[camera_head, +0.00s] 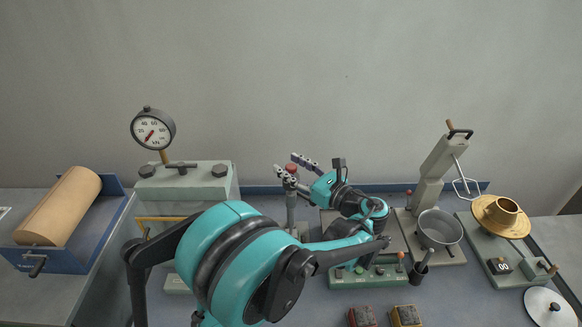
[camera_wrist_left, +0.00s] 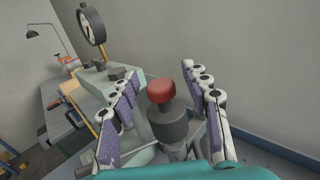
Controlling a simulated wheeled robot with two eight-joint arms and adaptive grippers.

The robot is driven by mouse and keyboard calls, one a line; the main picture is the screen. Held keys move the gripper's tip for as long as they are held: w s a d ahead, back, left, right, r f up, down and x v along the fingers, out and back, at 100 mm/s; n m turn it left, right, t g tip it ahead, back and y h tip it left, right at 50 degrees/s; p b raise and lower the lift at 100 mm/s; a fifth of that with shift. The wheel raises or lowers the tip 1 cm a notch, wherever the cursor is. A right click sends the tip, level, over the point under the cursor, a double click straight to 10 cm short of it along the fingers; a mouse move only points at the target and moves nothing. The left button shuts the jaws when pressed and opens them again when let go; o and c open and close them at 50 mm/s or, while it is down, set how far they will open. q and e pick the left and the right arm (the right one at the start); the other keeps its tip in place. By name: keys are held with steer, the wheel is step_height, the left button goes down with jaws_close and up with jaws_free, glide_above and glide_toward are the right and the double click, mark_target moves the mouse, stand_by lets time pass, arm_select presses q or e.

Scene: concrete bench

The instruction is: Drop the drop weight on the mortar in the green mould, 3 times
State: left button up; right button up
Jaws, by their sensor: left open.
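The drop weight, a dark grey cylinder with a red knob (camera_head: 291,168), tops a grey upright post behind my left arm. In the left wrist view the drop weight (camera_wrist_left: 168,124) stands between my fingers, knob up. My left gripper (camera_head: 287,163) is open, one finger on each side of the red knob. It also shows in the left wrist view (camera_wrist_left: 162,73), with gaps between fingers and knob, so it holds nothing. I cannot make out the green mould or its mortar; my arm hides much of the post's foot. My right gripper is not in view.
A pale green press with a dial gauge (camera_head: 153,130) stands left of the post. A blue-framed roll (camera_head: 60,206) is at far left. A mixer with a grey bowl (camera_head: 439,229) and a brass flow table (camera_head: 501,217) are right. Red (camera_head: 362,317) and yellow (camera_head: 406,316) blocks lie in front.

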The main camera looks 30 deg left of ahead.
arm_select(q)
jaws_close()
step_height(320, 180, up, 7)
steer(key=p, duration=0.5)
steer(key=shift+r, duration=0.15)
jaws_free()
steer(key=v, duration=1.2)
